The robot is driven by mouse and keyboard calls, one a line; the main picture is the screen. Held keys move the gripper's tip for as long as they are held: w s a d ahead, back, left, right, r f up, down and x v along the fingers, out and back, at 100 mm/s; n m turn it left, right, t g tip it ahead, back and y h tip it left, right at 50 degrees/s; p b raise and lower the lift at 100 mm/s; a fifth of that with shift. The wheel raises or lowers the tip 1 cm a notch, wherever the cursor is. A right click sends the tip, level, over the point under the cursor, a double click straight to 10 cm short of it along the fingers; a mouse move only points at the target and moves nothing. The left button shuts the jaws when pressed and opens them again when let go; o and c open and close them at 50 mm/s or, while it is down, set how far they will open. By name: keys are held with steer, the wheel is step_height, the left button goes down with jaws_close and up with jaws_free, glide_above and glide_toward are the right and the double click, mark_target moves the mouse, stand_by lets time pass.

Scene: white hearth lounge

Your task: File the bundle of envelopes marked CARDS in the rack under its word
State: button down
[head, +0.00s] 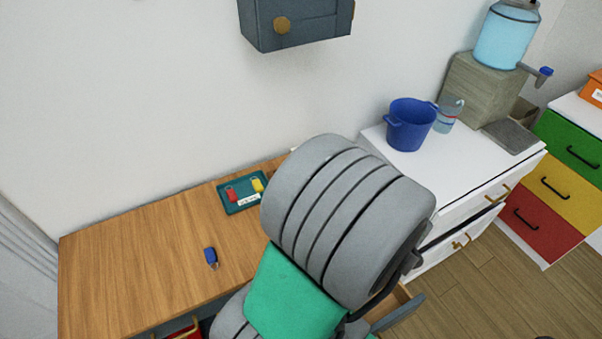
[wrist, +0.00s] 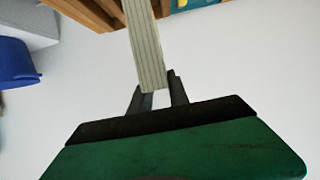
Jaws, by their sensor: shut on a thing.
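In the wrist view my gripper (wrist: 160,92) is shut on a pale, flat bundle (wrist: 147,45) seen edge-on, with thin lines along its edge like stacked envelopes. The bundle extends from the fingers to the top of the picture. No word on it can be read from this side. In the head view my arm hides the gripper and the bundle. I cannot make out the rack or its words for certain in either view.
A wooden desk (head: 150,255) holds a teal tray (head: 231,206) with red and yellow tags, and a blue-tagged key (head: 211,257). A white cabinet (head: 450,160) carries a blue bucket (head: 410,125). A dark wall box (head: 310,25) hangs above. The desk's left part is clear.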

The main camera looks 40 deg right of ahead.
steer(key=shift+w+d+f+b, duration=1.05)
steer(key=shift+w+d+f, duration=0.25)
steer(key=shift+f, duration=0.65)
steer(key=shift+w+d+f+b, duration=1.05)
steer(key=shift+w+f, duration=0.4)
steer(key=shift+f, duration=0.5)
steer(key=shift+w+d+f+b, duration=1)
steer(key=shift+w+d+f, duration=0.3)
steer(key=shift+f, duration=0.65)
steer(key=shift+f, duration=0.2)
steer(key=c, duration=1.3)
jaws_free()
steer(key=shift+o, duration=0.2)
